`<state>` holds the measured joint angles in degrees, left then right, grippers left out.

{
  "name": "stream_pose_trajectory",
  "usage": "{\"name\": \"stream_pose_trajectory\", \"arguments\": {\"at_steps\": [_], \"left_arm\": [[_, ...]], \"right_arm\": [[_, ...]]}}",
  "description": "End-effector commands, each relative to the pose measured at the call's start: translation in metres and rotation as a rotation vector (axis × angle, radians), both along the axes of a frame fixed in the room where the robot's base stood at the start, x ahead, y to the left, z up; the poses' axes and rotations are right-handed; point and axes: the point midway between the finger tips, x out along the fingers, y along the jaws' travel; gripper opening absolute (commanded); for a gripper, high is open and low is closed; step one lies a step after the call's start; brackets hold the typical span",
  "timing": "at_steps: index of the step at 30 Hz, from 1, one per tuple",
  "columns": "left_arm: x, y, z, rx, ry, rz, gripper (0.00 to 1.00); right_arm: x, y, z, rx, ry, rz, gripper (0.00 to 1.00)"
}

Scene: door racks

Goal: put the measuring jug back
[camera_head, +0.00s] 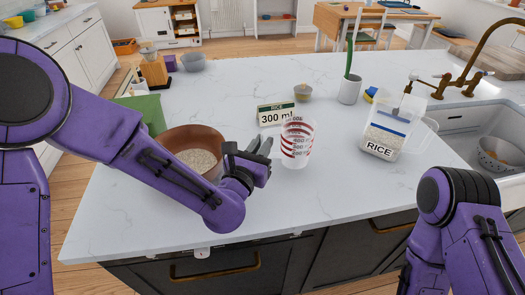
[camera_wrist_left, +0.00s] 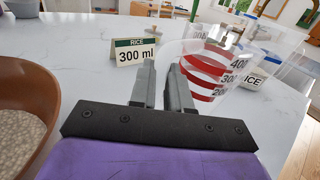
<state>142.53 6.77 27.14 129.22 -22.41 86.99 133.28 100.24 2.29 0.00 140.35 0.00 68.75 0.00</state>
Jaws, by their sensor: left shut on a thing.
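The clear measuring jug (camera_head: 297,143) with red markings is upright at the middle of the counter. It also shows in the left wrist view (camera_wrist_left: 215,72), just right of the fingers. My left gripper (camera_head: 262,150) is shut on the jug's near-left side; its fingers (camera_wrist_left: 165,88) hide the exact grip, probably on the handle. I cannot tell whether the jug's base touches the counter. The jug looks empty. My right arm shows at the lower right, but its gripper is out of view.
A brown bowl of rice (camera_head: 205,138) stands left of the jug. A "RICE 300 ml" card (camera_head: 276,115) stands behind it. Counter (camera_head: 250,215) in front is clear.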

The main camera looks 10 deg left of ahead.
Motion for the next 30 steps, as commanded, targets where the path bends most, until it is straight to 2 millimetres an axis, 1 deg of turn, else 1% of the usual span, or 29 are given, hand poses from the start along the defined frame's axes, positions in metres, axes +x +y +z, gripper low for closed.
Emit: {"name": "stream_pose_trajectory", "arguments": {"at_steps": [1, 3, 6, 13, 17, 18, 20, 21, 28, 30], "left_arm": [[0.005, 0.001, -0.008, 0.003, 0.001, -0.002, 0.0], [0.004, 0.0, -0.023, 0.005, 0.004, -0.002, 0.0], [0.004, 0.0, -0.034, 0.003, 0.001, -0.003, 0.0], [0.004, 0.001, -0.035, 0.0, -0.001, -0.001, 0.0], [0.004, 0.001, -0.039, -0.001, 0.0, 0.0, 0.0], [0.003, 0.001, -0.04, 0.0, 0.0, 0.0, 0.2], [0.003, 0.001, -0.038, 0.0, 0.0, 0.0, 0.4], [0.003, 0.001, -0.038, 0.0, 0.0, 0.0, 0.42], [0.003, 0.001, -0.038, 0.001, 0.001, -0.001, 0.42], [0.003, 0.0, -0.034, 0.002, -0.001, -0.001, 0.42]], "right_arm": [[0.0, 0.0, 0.002, 0.0, 0.0, 0.0, 1.0], [0.0, 0.0, 0.0, 0.0, 0.0, 0.0, 1.0], [0.0, 0.0, 0.0, 0.0, 0.0, 0.0, 1.0], [0.0, 0.0, 0.0, 0.0, 0.0, 0.0, 1.0], [0.0, 0.0, -0.005, 0.0, 0.0, 0.0, 1.0], [0.0, 0.0, -0.005, 0.0, 0.0, 0.0, 1.0], [0.0, 0.0, -0.003, 0.0, 0.0, 0.0, 1.0], [0.0, 0.0, -0.003, 0.0, 0.0, 0.0, 1.0], [0.0, 0.0, -0.003, 0.0, 0.0, 0.0, 1.0], [0.0, 0.0, 0.001, 0.0, 0.0, 0.0, 1.0]]}}
